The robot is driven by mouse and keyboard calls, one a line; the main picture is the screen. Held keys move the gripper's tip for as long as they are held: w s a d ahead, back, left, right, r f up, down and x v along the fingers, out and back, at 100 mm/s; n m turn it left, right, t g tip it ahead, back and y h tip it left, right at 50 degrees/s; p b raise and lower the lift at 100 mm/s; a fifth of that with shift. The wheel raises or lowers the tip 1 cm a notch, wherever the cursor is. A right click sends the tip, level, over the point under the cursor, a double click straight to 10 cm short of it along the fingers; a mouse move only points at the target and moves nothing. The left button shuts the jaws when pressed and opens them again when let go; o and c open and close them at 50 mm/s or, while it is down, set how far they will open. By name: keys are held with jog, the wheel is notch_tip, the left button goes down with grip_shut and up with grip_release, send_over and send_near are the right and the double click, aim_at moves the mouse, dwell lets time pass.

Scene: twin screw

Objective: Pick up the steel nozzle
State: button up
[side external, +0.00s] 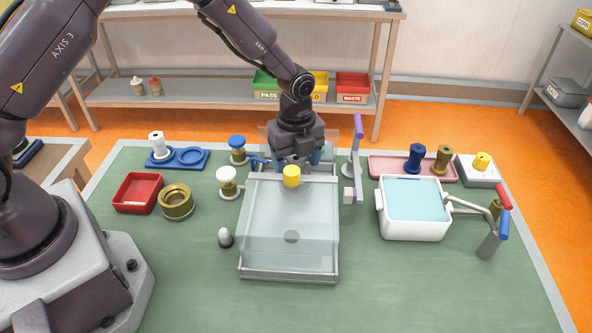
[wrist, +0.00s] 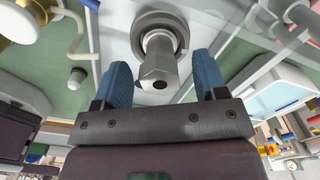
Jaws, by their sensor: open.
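The steel nozzle (wrist: 158,68) shows in the wrist view as a grey metal part with a hexagonal end and a dark hole. It sits against a round grey collar (wrist: 160,28). My gripper (wrist: 164,76) is open, with one blue finger on each side of the nozzle and a visible gap on both sides. In the side external view my gripper (side external: 293,158) is at the back of a clear box-like guard (side external: 265,225). I cannot make out the nozzle in that view.
A purple-topped post (side external: 357,145) stands close right of my gripper. A white tub (side external: 412,230) with pale blue contents is farther right. White-capped (side external: 228,180) and blue-capped (side external: 237,150) brass parts stand close left. The green table's front is clear.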

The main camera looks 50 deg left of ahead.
jog(key=shift+c, duration=0.5)
jog(key=c, duration=1)
jog(key=shift+r, duration=0.1)
